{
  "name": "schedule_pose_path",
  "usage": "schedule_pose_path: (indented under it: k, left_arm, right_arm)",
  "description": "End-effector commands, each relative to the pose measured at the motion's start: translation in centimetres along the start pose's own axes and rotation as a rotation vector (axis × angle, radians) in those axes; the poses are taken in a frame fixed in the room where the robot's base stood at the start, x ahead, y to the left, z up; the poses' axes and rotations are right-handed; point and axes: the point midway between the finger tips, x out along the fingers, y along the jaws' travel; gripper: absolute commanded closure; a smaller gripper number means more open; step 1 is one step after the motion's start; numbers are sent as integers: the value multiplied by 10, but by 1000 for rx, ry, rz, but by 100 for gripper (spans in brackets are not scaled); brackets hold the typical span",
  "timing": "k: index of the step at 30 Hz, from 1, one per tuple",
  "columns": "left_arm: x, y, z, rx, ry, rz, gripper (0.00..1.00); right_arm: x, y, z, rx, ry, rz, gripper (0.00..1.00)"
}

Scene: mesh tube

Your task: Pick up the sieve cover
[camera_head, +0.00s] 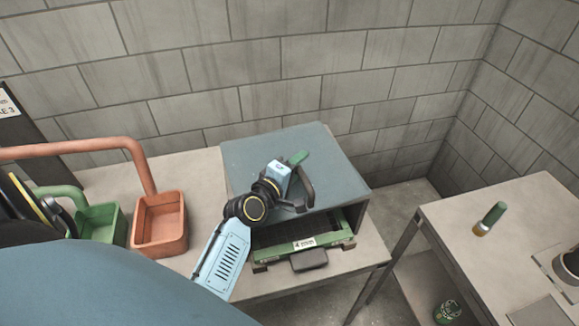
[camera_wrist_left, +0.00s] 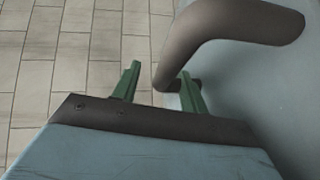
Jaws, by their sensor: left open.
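The sieve cover (camera_head: 250,150) is a blue-grey box-like hood with a dark curved handle (camera_head: 306,184) on its top. It stands over a green frame (camera_head: 290,252) labelled "4 mm" on the table. My left gripper (camera_head: 299,160) is over the cover's top, beside the handle, and hides part of it. In the left wrist view the green fingers (camera_wrist_left: 160,84) are open, and one leg of the dark handle (camera_wrist_left: 180,60) shows between and beyond the tips. I cannot tell whether a finger touches it. My right gripper is in neither view.
An orange bin (camera_head: 160,240) and a green bin (camera_head: 100,224) stand left of the cover. A brick wall (camera_head: 290,75) closes the back.

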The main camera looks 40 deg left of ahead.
Motion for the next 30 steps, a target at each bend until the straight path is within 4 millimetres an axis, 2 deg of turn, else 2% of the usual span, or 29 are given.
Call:
schedule_pose_path:
  k: [7, 17, 30]
  left_arm:
    - [2, 0, 0, 0, 1, -1, 57]
    - [2, 0, 0, 0, 0, 0, 99]
    - [2, -1, 0, 0, 0, -1, 100]
  right_arm:
    - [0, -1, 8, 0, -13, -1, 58]
    - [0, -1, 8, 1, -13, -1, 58]
    - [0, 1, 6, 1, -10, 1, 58]
